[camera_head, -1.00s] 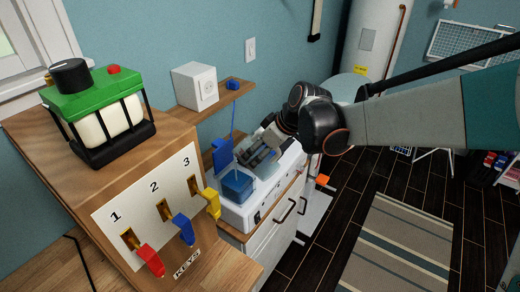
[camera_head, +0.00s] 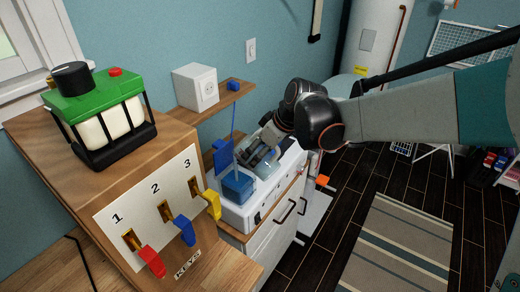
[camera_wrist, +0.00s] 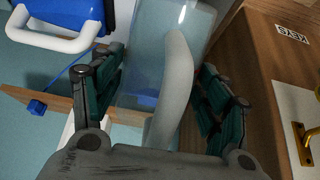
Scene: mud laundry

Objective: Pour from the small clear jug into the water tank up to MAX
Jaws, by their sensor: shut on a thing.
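My gripper (camera_head: 262,158) is shut on the handle of the small clear jug (camera_wrist: 148,45). In the wrist view the clear body stands between and beyond the dark green fingers, with the thick pale handle (camera_wrist: 176,85) running down between them. The blue water tank (camera_head: 237,188) sits in the white appliance, just left of my gripper in the head view, with its blue lid (camera_head: 222,156) standing up. The jug is largely hidden by my gripper in the head view. I cannot read a MAX mark or be sure of the water level.
The key box (camera_head: 165,215) with red, blue and yellow keys stands close on the left. A wall shelf (camera_head: 218,100) holds a white socket box (camera_head: 195,87) and a blue plug (camera_head: 233,85) with a cord. A striped rug lies right.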

